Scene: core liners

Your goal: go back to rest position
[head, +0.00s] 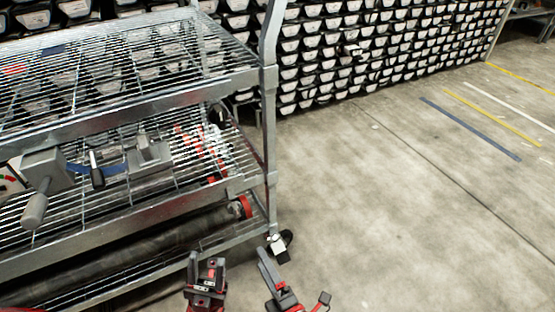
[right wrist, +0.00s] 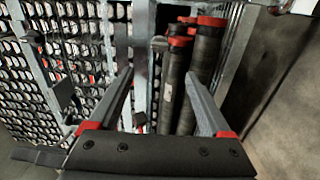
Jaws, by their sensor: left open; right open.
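My left gripper (head: 206,262) is at the bottom of the head view, in front of the cart's lower right end. It is open, with nothing between its fingers. My right gripper (head: 294,278) is just to its right, over the floor beside the cart's corner. It is open and empty. Its two spread fingers also show in the right wrist view (right wrist: 159,78). Beyond them in that view are several dark tubes with red ends (right wrist: 207,45), apart from the fingers as far as I can tell.
A metal wire-shelf cart (head: 150,208) fills the left side. A dark tube (head: 130,243) lies on its bottom shelf; a grey clamp-like device (head: 45,172) is on the middle shelf. Racks of core boxes (head: 390,40) line the back. The concrete floor (head: 400,210) at right is clear.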

